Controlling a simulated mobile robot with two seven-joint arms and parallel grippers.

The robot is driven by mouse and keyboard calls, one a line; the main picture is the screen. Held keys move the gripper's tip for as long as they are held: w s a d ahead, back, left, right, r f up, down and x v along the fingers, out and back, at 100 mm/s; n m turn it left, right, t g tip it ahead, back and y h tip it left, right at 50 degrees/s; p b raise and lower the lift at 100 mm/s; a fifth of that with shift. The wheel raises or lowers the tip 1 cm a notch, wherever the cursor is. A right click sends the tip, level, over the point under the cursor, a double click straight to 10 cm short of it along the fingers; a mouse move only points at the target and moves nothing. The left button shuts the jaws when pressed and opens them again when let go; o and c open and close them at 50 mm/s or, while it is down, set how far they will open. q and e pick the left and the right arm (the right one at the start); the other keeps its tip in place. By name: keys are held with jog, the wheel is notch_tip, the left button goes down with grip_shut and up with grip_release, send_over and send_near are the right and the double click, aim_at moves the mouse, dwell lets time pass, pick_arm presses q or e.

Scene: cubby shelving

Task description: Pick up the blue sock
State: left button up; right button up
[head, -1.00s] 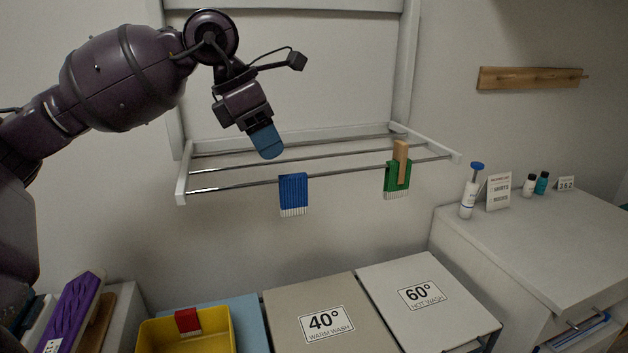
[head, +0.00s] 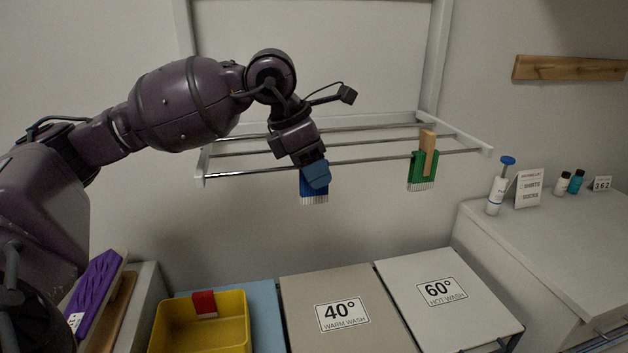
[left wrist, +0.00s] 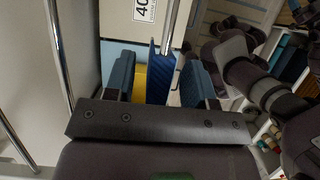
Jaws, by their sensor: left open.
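The blue sock (head: 314,197), with a white fringed lower edge, hangs over the front bar of the drying rack (head: 240,172). My left gripper (head: 316,176), with blue fingertips, is at the bar and covers the sock's upper part in the head view. In the left wrist view the sock (left wrist: 160,78) hangs between the two spread fingers, with gaps on both sides. The left gripper is open and not closed on it. My right gripper is not in view.
A green sock (head: 422,172) with a wooden peg (head: 428,150) hangs farther right on the bar. Below are a yellow bin (head: 170,325) with a red item (head: 204,303), and 40° (head: 335,285) and 60° (head: 440,265) lids. A pump bottle (head: 498,188) stands on the right counter.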

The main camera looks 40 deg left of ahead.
pick_arm(q)
jog(key=shift+x, duration=0.9)
jog(key=shift+a, duration=0.1)
grip_shut()
jog(key=shift+r, duration=0.1)
